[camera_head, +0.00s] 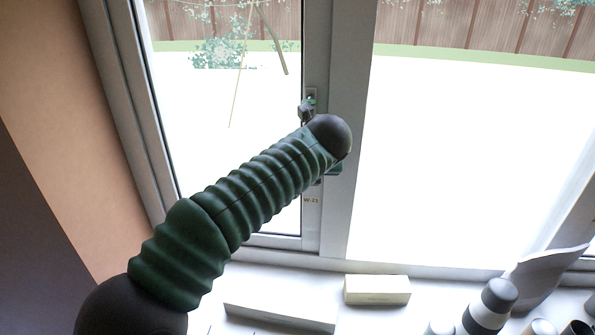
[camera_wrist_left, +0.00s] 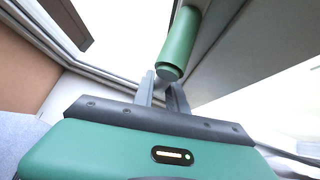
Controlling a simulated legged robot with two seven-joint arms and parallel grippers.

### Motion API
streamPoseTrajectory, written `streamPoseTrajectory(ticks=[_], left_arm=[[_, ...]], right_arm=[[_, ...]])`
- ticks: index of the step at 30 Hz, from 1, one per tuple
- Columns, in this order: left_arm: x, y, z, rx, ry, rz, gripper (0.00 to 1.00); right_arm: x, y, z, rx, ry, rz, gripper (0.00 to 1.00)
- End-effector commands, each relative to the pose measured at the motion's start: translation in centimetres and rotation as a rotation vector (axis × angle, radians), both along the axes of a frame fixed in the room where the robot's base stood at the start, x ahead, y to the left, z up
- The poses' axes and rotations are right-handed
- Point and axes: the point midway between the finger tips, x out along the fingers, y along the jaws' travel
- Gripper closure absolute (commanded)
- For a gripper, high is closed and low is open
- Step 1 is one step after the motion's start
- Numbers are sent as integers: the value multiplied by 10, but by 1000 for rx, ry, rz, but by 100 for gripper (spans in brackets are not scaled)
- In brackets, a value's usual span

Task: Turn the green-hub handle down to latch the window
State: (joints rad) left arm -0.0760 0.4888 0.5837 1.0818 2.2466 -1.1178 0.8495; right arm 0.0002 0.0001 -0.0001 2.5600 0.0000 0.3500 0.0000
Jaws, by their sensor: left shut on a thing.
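The window handle's grey mount (camera_head: 310,96) is on the upright frame between the two panes in the head view. My left arm in its ribbed green sleeve crosses in front and hides most of the handle. In the left wrist view a green cylindrical grip (camera_wrist_left: 180,45) runs up and away along the frame. My left gripper (camera_wrist_left: 163,82) has its two grey fingers at the near end of this grip and is shut on it. The handle's hub is not clearly visible, so its exact angle cannot be told. My right gripper is not in view.
The window frame (camera_head: 343,200) carries a small W-23 label below the handle. On the white sill are a pale yellow box (camera_head: 377,290), a long grey-white block (camera_head: 279,316), and a dark-and-white striped bottle (camera_head: 490,305) with other containers at the right. A brown wall lies left.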

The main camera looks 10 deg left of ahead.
Motion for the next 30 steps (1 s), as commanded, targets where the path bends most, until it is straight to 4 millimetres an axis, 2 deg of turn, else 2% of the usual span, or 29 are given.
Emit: streamPoseTrajectory(ticks=[9,22,23,24,27,30], left_arm=[[0,-5,-3,-84,7,2,100],[0,-7,-1,-93,4,-1,100],[0,-7,-1,-93,4,-1,80],[0,-7,-1,-93,3,-1,75],[0,-6,0,-93,3,-1,62],[-1,-6,0,-93,2,-1,62]], right_arm=[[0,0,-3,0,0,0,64],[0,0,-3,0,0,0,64],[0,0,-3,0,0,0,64],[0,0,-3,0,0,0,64],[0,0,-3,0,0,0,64],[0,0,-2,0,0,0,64]])
